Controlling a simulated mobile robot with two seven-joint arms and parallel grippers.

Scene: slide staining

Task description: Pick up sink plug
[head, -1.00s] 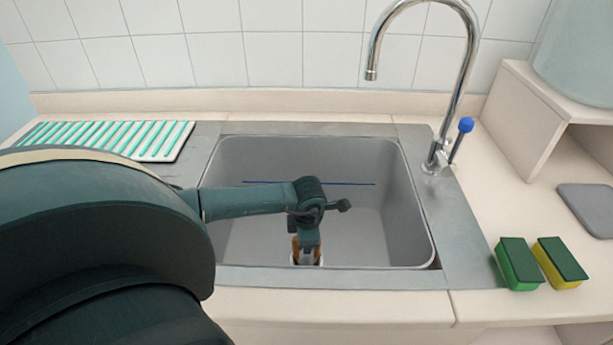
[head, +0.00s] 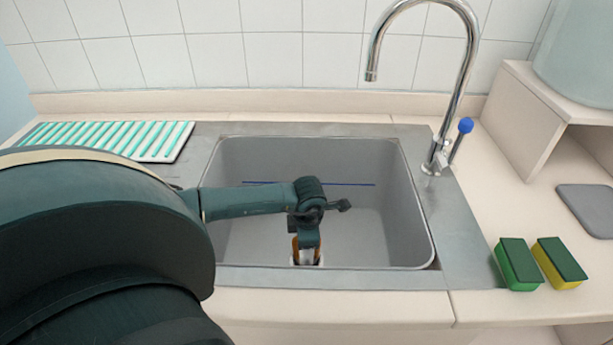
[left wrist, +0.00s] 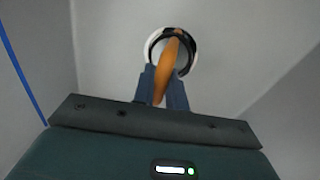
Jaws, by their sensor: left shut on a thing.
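The sink plug (left wrist: 167,62) has an orange grip that rises from a round base with a dark and white ring, seen from above in the left wrist view. My left gripper (left wrist: 163,88) is shut on the orange grip, with a blue-grey finger on each side. In the head view my left gripper (head: 307,253) points down inside the sink, near its front wall, and the orange of the plug (head: 295,250) shows beside the fingers. I cannot tell whether the plug touches the sink floor. My right gripper is in neither view.
The grey sink basin (head: 375,240) has walls close around my gripper, and a blue line runs along its inside. A tap (head: 465,75) stands at the back right. Two sponges (head: 519,265) lie right of the sink. A striped draining mat (head: 110,140) lies left.

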